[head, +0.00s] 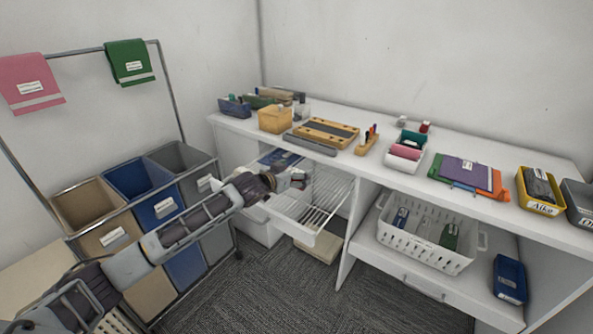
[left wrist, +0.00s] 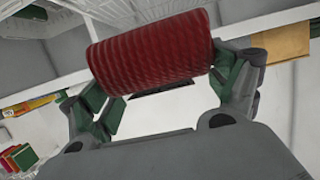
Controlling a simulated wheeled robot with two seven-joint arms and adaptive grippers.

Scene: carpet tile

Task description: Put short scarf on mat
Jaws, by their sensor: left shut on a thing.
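In the left wrist view a red ribbed roll (left wrist: 150,50), which looks like a rolled short scarf, lies across the fingers. My left gripper (left wrist: 160,80) is shut on it. In the head view the roll is too small or hidden to make out. I cannot tell for sure which thing is the mat; a stack of flat purple, orange and green pieces (head: 463,172) lies on the counter. My right gripper is not in view.
The white counter (head: 345,172) holds a wooden tray (head: 322,134), a tan box (head: 274,120) and a yellow labelled bin (head: 540,190). A bin rack with hanging pink (head: 32,82) and green cloths (head: 129,62) stands left.

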